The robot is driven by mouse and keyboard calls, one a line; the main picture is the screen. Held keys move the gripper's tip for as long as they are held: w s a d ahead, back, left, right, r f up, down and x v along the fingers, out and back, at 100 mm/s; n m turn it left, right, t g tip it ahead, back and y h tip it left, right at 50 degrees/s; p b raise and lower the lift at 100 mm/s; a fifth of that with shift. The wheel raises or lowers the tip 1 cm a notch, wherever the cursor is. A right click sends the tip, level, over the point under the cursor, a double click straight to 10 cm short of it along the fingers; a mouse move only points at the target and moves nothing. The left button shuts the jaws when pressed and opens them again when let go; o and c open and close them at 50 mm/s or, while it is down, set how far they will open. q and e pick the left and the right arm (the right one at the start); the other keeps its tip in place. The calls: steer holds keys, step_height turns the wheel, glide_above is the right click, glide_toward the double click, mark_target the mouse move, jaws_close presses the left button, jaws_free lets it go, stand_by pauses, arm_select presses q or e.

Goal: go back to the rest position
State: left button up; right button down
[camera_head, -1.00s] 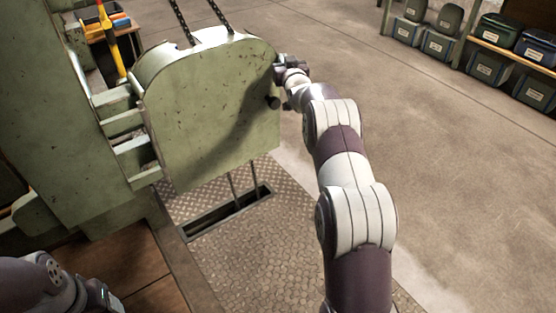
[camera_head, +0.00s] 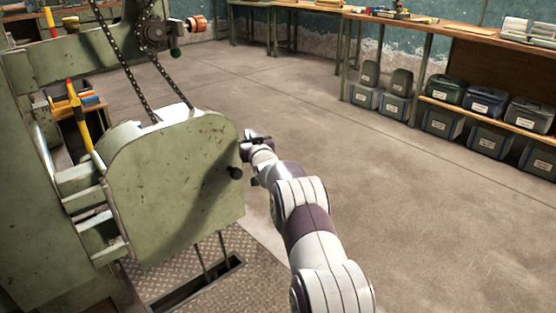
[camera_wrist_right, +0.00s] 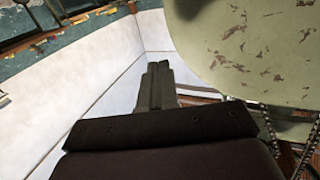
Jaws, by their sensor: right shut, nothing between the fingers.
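My left gripper is not in view.
Chains (camera_head: 125,60) run up from the panel to a sprocket (camera_head: 152,32). A yellow-handled tool (camera_head: 80,118) stands at the left. A shelf with several lidded bins (camera_head: 440,122) is at the right. The concrete floor (camera_head: 400,200) between is clear.

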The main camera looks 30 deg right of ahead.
steer(key=s+d+p, duration=0.2)
steer(key=s+p, duration=0.1)
steer(key=s, duration=0.6)
steer(key=s+a+f+m+g, duration=0.1)
steer(key=s+f+g, duration=0.25)
steer(key=f, duration=0.25)
steer(key=s+a+f+g, duration=0.1)
steer(key=s+f+g, duration=0.25)
steer(key=f, duration=0.25)
steer(key=s+a+n+g+y, duration=0.15)
steer(key=s+a+g, duration=0.35)
steer(key=s+a, duration=0.75)
steer(key=s+a+n+g+y, duration=0.1)
steer(key=s+a+g+y, duration=0.3)
steer(key=s+a, duration=0.85)
steer(key=s+r+p, duration=0.2)
steer(key=r+p, duration=1.5)
steer(key=r, duration=0.1)
steer(key=s+r+n+h+p, duration=0.1)
steer(key=s+r+p, duration=0.1)
steer(key=r+p, duration=1.6)
steer(key=shift+d+r+p, duration=0.3)
steer(key=shift+r+p, duration=0.05)
steer(key=shift+r, duration=0.45)
steer(key=shift+n, duration=0.25)
